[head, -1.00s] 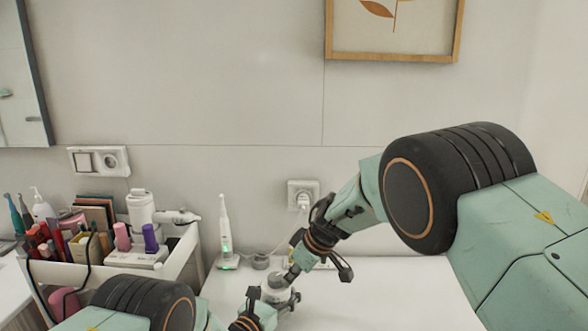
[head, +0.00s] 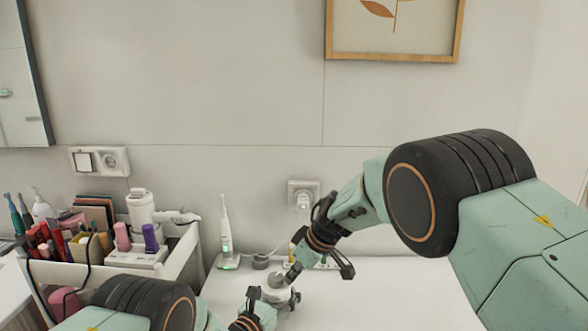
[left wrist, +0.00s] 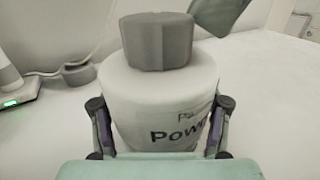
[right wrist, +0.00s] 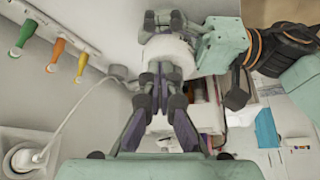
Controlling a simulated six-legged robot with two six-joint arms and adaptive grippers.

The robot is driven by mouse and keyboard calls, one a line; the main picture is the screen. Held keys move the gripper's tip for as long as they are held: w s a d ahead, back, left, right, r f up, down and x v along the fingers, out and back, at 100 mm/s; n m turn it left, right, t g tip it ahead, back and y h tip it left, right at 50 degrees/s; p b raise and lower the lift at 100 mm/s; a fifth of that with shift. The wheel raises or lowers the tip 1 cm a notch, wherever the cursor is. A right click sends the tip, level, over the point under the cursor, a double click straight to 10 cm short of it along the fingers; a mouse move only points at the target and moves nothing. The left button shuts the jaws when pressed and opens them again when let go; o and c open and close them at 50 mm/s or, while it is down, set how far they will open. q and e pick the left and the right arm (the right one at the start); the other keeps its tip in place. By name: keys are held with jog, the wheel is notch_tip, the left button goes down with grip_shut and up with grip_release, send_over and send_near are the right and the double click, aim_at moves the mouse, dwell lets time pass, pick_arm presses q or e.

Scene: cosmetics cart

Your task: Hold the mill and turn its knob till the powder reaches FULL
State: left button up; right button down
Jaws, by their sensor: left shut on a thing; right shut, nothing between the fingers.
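The mill is a white cylinder with a grey knob on top. In the left wrist view, its body (left wrist: 160,90) stands upright between my left fingers (left wrist: 160,125), with dark lettering partly cut off and the grey knob (left wrist: 157,42) above. My left gripper is shut on the body; it also shows in the head view (head: 268,308). My right gripper (head: 291,277) is shut and empty, its tips close beside the knob (head: 275,280); I cannot tell whether they touch. In the right wrist view its fingers (right wrist: 165,80) overlap the mill (right wrist: 170,50). No powder level is visible.
A white electric toothbrush (head: 225,235) stands on its charger behind the mill. A cart tray (head: 180,262) crowded with cosmetics is at left. A power strip (right wrist: 92,45) with coloured plugs lies near the wall. The white tabletop (head: 400,290) is clear at right.

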pick_arm(q)
jog(key=shift+d, duration=0.1)
pick_arm(e)
notch_tip(320, 180, up, 6)
jog(key=shift+d, duration=0.3)
dwell(0.3)
jog(key=shift+s, duration=0.15)
jog(key=shift+s+a+f, duration=0.2)
jog(key=shift+s+f, duration=0.1)
jog(key=shift+f, duration=0.7)
jog(key=shift+s+a+f, duration=0.2)
jog(key=shift+s+f, duration=0.1)
jog(key=shift+f, duration=0.7)
jog(key=shift+s+a+f, duration=0.2)
jog(key=shift+s+f, duration=0.1)
jog(key=shift+f, duration=0.7)
jog(key=shift+w+a, duration=0.25)
